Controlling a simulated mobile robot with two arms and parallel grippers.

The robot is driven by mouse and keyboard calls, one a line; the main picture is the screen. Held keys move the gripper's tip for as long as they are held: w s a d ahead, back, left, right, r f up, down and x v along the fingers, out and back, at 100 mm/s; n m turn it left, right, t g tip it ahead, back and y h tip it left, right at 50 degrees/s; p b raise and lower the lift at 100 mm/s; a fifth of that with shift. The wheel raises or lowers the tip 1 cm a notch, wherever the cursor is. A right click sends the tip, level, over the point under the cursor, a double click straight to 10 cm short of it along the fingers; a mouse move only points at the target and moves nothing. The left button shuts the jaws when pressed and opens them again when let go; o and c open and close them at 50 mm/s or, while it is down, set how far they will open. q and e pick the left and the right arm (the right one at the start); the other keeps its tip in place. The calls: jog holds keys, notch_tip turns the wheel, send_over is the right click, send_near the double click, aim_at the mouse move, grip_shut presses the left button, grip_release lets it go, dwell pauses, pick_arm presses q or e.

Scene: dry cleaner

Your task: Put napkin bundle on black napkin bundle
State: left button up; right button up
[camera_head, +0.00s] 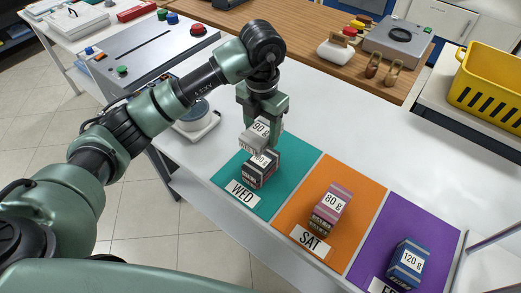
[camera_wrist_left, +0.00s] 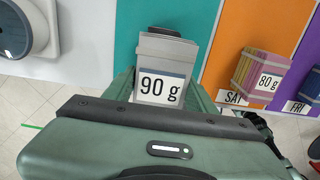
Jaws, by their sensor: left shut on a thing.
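My left gripper (camera_head: 262,112) is shut on a grey napkin bundle (camera_head: 254,140) with a white "90 g" label. The bundle also fills the upper middle of the left wrist view (camera_wrist_left: 166,50). Directly below it, the black napkin bundle (camera_head: 262,170), with a white label and dark red band, sits on the teal "WED" mat (camera_head: 291,165). The grey bundle overlaps the black one's top in the head view; I cannot tell whether they touch. My right gripper is not in view.
A pink "80 g" bundle (camera_head: 330,205) stands on the orange mat (camera_head: 355,195), and a blue "120 g" bundle (camera_head: 407,263) on the purple mat (camera_head: 425,232). A scale (camera_head: 197,120) is left of the teal mat. The white counter behind the mats is clear.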

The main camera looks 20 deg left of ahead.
aim_at(261, 159)
pick_arm(q)
notch_tip(261, 159, down, 3)
jog(key=shift+a+f+p, duration=0.1)
jog(key=shift+p, duration=0.2)
jog(key=shift+f, duration=0.95)
notch_tip(261, 159, down, 3)
jog(key=shift+r+p, duration=0.2)
jog(key=shift+p, duration=0.2)
jog(key=shift+f, duration=0.4)
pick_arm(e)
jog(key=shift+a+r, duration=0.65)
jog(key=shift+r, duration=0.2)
pick_arm(q)
jog(key=shift+f, duration=0.25)
jog(key=o, duration=1.4)
jog(key=shift+r, duration=0.1)
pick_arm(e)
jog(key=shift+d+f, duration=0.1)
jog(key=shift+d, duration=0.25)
